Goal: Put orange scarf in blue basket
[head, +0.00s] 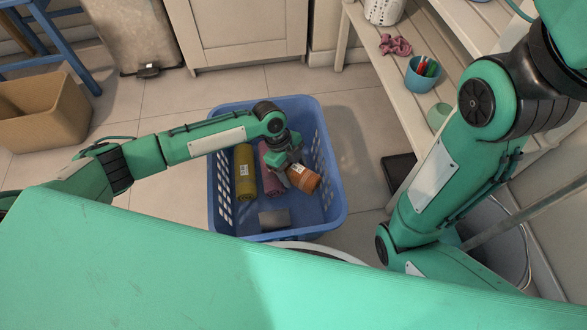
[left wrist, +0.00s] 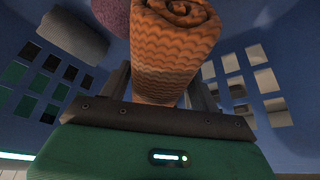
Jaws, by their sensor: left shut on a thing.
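The orange scarf (head: 303,177) is a rolled, wavy-patterned bundle inside the blue basket (head: 333,205). It fills the upper middle of the left wrist view (left wrist: 175,45). My left gripper (head: 287,166) reaches down into the basket and is shut on the scarf, with a finger on either side of the roll. The basket's slotted walls (left wrist: 250,75) surround the gripper in the wrist view. Whether the scarf touches the basket floor I cannot tell. My right arm shows at the right of the head view, but its gripper is out of view.
A yellow roll (head: 245,172), a pink roll (head: 270,175) and a grey item (head: 274,219) lie in the basket. A brown box (head: 42,112) stands at left. A bench (head: 405,115) at right holds a blue pen cup (head: 422,75) and pink cloth (head: 395,45).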

